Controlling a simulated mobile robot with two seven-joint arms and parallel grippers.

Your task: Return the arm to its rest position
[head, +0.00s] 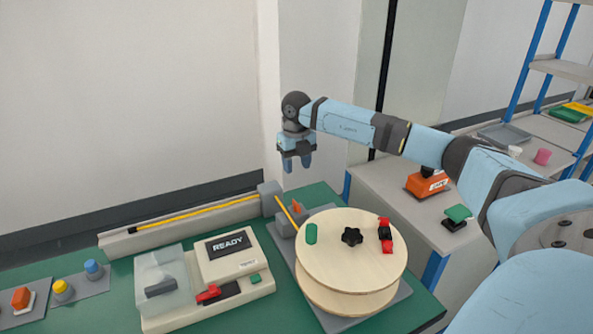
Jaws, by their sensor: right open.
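My right arm comes in from the right, stretched out high over the bench. My right gripper (298,164) hangs at its end, pointing down, open and empty. It is in the air above the back edge of the green bench, near the grey block where the yellow cable (208,211) runs out of the long trough. The gripper touches nothing that I can see. The wooden spool (335,255) with a black star knob stands below and to the right of it. My left gripper is not in view.
A machine with a READY display (229,243) stands on the green bench (112,309). Coloured buttons (93,269) are at the left. A grey side table (385,200) holds an orange device (427,184) under my arm. A blue-framed shelf (527,70) stands at the right. The space above the bench is free.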

